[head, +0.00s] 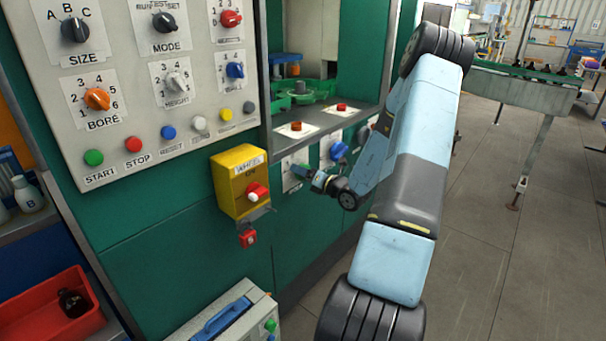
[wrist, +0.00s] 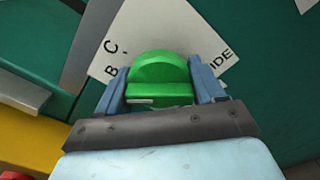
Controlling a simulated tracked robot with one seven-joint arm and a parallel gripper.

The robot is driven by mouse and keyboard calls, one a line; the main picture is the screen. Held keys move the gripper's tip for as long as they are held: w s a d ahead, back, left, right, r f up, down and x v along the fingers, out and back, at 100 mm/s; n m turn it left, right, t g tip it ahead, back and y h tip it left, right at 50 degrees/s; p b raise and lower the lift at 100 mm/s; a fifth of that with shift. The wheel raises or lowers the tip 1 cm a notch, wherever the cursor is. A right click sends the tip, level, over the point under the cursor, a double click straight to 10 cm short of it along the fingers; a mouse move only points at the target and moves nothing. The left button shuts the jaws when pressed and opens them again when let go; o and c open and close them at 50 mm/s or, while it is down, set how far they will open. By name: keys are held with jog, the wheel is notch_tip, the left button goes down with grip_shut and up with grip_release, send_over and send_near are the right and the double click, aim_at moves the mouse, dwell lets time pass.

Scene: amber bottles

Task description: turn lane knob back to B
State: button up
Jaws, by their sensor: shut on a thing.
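In the wrist view my gripper (wrist: 160,84) is shut on a green knob (wrist: 158,70), with one blue finger on each side of it. The knob sits on a white plate (wrist: 125,47). The letters C and B show left of the knob, and a word ending in "IDE" shows at the right; the rest is hidden. A pale mark lies near the left end of the knob's ridge, on the B side. I cannot read the word "lane" here. In the head view my gripper (head: 309,173) is at the left plate (head: 290,181) under the shelf.
A blue knob (head: 338,150) on its own plate is just right of my gripper. A yellow box (head: 232,165) marked WHEEL, with a red knob, stands out at the left. The large control panel (head: 125,35) is farther left. Open floor (head: 490,230) lies at the right.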

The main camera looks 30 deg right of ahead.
jog(key=shift+d, duration=0.1)
jog(key=c, duration=0.4)
jog(key=shift+o, duration=0.2)
jog(key=shift+n, duration=0.7)
jog(key=o, duration=1)
jog(key=v, duration=1.3)
jog(key=shift+s, duration=0.4)
